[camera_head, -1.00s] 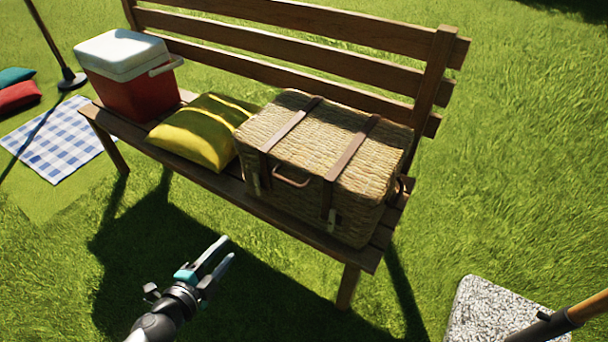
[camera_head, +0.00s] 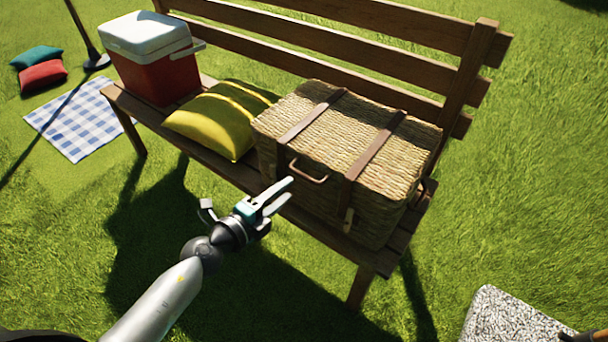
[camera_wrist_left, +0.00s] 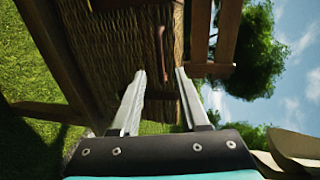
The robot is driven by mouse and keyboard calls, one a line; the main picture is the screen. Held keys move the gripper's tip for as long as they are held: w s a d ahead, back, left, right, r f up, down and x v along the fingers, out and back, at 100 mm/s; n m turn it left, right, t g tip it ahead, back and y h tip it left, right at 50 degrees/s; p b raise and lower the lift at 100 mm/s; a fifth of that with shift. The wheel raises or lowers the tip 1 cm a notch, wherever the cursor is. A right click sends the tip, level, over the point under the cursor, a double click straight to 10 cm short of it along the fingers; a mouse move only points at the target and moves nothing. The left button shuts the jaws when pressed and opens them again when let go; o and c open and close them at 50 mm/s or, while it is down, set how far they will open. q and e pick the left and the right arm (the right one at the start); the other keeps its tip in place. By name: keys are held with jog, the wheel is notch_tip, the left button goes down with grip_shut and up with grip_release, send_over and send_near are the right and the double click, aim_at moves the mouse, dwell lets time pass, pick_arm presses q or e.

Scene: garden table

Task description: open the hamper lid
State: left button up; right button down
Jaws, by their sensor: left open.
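The wicker hamper (camera_head: 345,155) sits on the right part of the bench with its lid closed. Two brown straps run over the lid and down the front. A curved brown handle (camera_head: 307,172) is on the front face between the straps. My left gripper (camera_head: 285,192) is open and empty, in front of the hamper's lower left front, below and left of the handle. In the left wrist view the fingers (camera_wrist_left: 155,85) point at the wicker front (camera_wrist_left: 125,60), with the handle (camera_wrist_left: 160,45) beyond the fingertips. My right gripper does not show.
The wooden bench (camera_head: 375,258) has a slatted backrest behind the hamper. A yellow cushion (camera_head: 215,122) lies left of the hamper, and a red cooler (camera_head: 155,75) stands further left. A speckled stone block (camera_head: 510,322) is on the grass at the lower right.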

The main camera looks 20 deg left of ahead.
aim_at(302, 177)
pick_arm(q)
jog(key=shift+b+x, duration=0.85)
jog(key=shift+x, duration=3.25)
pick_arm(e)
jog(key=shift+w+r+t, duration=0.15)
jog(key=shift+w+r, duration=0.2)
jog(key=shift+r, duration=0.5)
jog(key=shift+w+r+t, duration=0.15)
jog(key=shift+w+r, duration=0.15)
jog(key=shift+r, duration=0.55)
pick_arm(q)
grip_shut()
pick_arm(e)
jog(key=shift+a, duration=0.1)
pick_arm(q)
jog(key=shift+a, duration=0.1)
